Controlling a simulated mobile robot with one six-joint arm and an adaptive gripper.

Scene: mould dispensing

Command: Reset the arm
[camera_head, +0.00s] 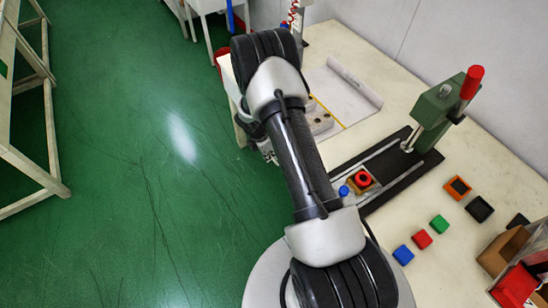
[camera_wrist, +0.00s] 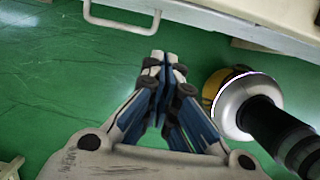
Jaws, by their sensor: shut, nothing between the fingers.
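My gripper (camera_wrist: 164,68) shows in the wrist view with its two blue-and-black fingers together at the tips. It is shut and empty, over the green floor (camera_wrist: 75,90). In the head view my arm runs from the bottom middle up to the top middle. It bends over at the elbow and hides most of the gripper, which is beside the table's left edge.
The pale table (camera_head: 453,155) on the right holds a green press with a red handle (camera_head: 437,108), a black base plate (camera_head: 405,178), coloured blocks (camera_head: 422,239) and cardboard boxes (camera_head: 503,250). A wooden frame (camera_head: 30,165) stands at left. The floor between is clear.

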